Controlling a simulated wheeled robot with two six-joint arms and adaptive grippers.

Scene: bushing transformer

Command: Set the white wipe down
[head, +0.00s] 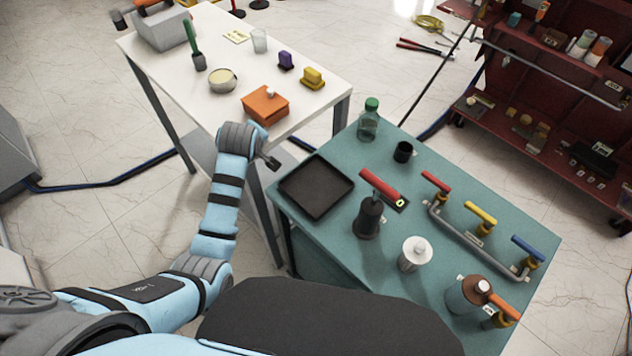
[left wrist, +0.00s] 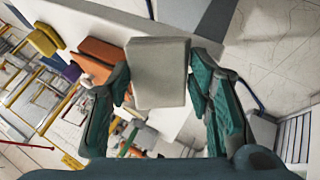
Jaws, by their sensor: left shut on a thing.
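My left gripper (left wrist: 158,92) is shut on the white wipe (left wrist: 158,62), a pale block-like pad between the two green fingers in the left wrist view. In the head view my left gripper (head: 270,162) is at the near edge of the white table (head: 310,105), just in front of the orange box (head: 266,104). The wipe is hidden there behind the wrist. The gap between wipe and tabletop cannot be told. My right gripper is not in view.
A round tin (head: 223,81), yellow block (head: 313,78) and purple block (head: 286,60) stand on the white table. The tray looks empty.

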